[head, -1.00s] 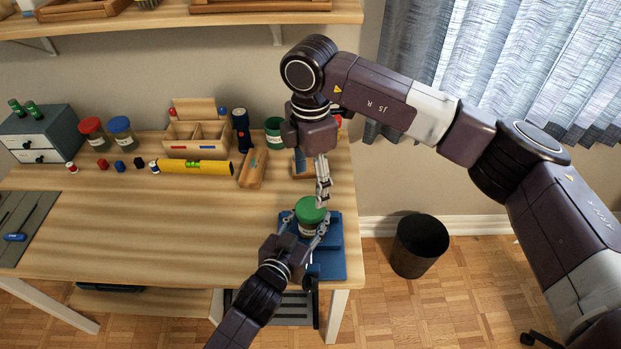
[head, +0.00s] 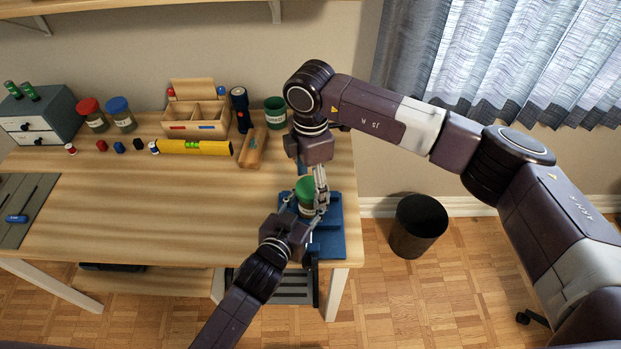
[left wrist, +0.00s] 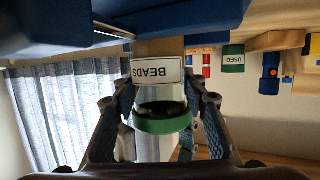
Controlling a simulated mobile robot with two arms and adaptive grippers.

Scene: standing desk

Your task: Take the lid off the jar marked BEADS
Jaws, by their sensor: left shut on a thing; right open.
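The jar marked BEADS (left wrist: 158,72) shows its white label and green lid in the left wrist view, where the picture is upside down. In the head view its green lid (head: 305,187) is at the desk's right front, over a blue fixture (head: 330,238). My left gripper (head: 305,214) is shut on the jar's body below the lid, with a finger on each side. My right gripper (head: 320,196) is open, pointing down close beside the lid's right side. Whether it touches the lid cannot be told. The lid sits on the jar.
The desk's middle is clear. A black bin (head: 418,226) is on the floor.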

